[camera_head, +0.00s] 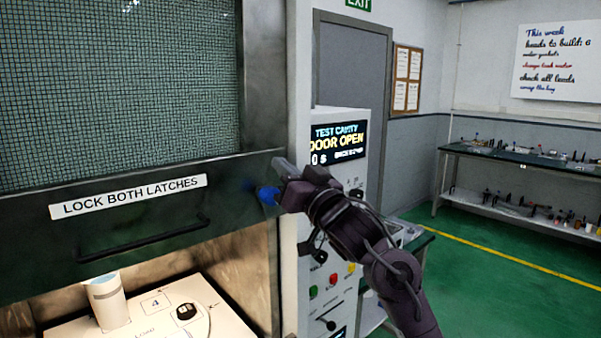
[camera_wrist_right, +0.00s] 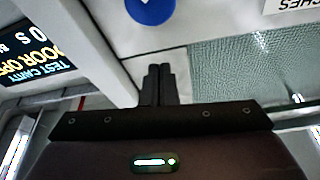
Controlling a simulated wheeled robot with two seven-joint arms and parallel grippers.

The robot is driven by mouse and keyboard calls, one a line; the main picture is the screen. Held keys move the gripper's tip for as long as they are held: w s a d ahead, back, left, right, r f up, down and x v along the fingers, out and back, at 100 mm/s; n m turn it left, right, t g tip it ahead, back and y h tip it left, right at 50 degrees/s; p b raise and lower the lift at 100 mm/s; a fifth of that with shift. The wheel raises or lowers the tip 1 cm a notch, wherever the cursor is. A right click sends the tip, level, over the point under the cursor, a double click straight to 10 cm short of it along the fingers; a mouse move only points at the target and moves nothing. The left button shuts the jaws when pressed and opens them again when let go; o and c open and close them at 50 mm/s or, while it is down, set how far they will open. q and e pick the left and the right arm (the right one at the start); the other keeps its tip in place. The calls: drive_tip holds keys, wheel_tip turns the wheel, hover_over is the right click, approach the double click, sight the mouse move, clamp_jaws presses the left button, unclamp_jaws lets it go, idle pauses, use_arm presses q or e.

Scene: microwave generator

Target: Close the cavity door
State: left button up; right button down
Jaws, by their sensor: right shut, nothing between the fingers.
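The cavity door (camera_head: 235,165) is a dark frame with a mesh window. It hangs across the upper part of the cavity, with the lit opening showing below it. It bears a "LOCK BOTH LATCHES" label (camera_head: 128,196) and a dark bar handle (camera_head: 145,240). A blue round part (camera_head: 268,195) is at its lower right corner; a blue disc also shows in the right wrist view (camera_wrist_right: 150,8). My right gripper (camera_head: 284,168) is shut and empty, at the door's right edge by the blue part. In the wrist view its fingers (camera_wrist_right: 158,85) are together; contact with the door is unclear.
A control panel (camera_head: 338,145) reading "DOOR OPEN" stands right of the door. Inside the cavity are a white cylinder (camera_head: 107,300) and a pale base with a black knob (camera_head: 186,311). A bench (camera_head: 520,160) stands far right; the green floor (camera_head: 500,290) before it is clear.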

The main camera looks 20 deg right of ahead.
use_arm(q)
drive_tip(key=shift+a+r+p, duration=0.1)
drive_tip(key=shift+r+p, duration=0.35)
drive_tip(key=shift+r, duration=0.25)
use_arm(e)
drive_tip(key=shift+w+a+f, duration=0.15)
drive_tip(key=shift+a+f, duration=0.05)
drive_tip(key=shift+f, duration=0.75)
drive_tip(key=shift+w+a+f, duration=0.1)
drive_tip(key=shift+a+f, duration=0.1)
drive_tip(key=shift+f, duration=0.75)
